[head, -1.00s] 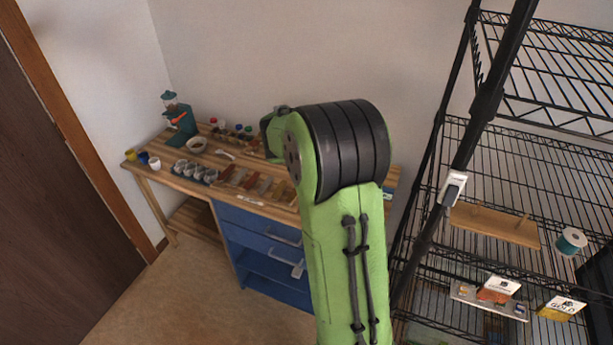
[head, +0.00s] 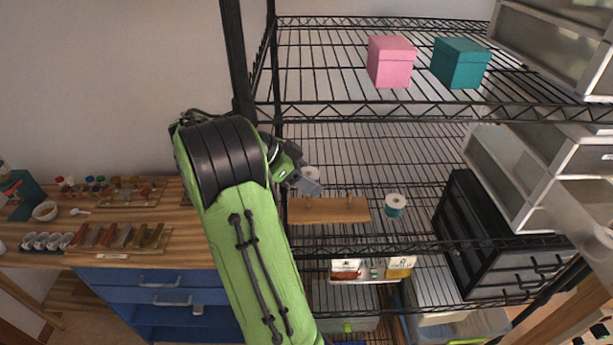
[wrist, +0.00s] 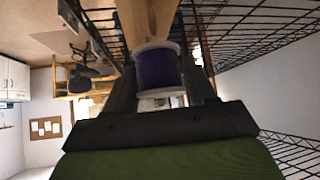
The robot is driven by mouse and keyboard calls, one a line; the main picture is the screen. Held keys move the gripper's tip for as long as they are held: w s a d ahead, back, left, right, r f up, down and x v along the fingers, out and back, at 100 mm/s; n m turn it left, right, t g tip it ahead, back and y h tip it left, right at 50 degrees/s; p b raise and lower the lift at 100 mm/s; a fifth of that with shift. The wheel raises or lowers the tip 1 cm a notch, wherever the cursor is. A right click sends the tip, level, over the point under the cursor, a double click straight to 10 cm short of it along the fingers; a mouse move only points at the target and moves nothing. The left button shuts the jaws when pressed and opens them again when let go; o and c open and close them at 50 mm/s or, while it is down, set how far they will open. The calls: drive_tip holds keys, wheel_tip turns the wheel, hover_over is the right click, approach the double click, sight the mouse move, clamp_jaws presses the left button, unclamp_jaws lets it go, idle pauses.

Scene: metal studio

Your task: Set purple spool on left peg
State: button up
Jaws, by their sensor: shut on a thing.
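The purple spool (wrist: 157,69), with white flanges, is held between the two fingers of my gripper (wrist: 161,84) in the wrist view. In the head view my gripper (head: 310,181) is at the left end of the wooden peg board (head: 330,211), and only a pale bit of the spool shows behind it. The board lies on a wire shelf; it also shows in the wrist view (wrist: 147,18), just beyond the spool. A thin peg stands toward the board's right; the left peg is hard to make out near my gripper. I cannot tell whether spool and peg touch.
A teal spool (head: 395,206) with a white top stands right of the board. A black drawer unit (head: 470,225) is farther right. Pink (head: 390,62) and teal (head: 461,63) boxes sit on the wire shelf above. A black rack post (head: 238,60) is left of my gripper.

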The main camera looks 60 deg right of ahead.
sight(307, 209)
drive_tip(key=shift+s+d+f, duration=0.1)
drive_tip(key=shift+s+d, duration=0.1)
drive_tip(key=shift+w+a+f+b, duration=0.1)
drive_tip(key=shift+f+b, duration=0.15)
drive_tip(key=shift+b, duration=0.1)
wheel_tip(307, 209, down, 5)
drive_tip(key=b, duration=0.4)
drive_tip(key=shift+f, duration=0.15)
drive_tip(key=shift+w+a+b, duration=0.15)
drive_tip(key=shift+b, duration=0.15)
idle(0.5)
drive_tip(key=shift+f+b, duration=0.5)
drive_tip(key=shift+b, duration=0.1)
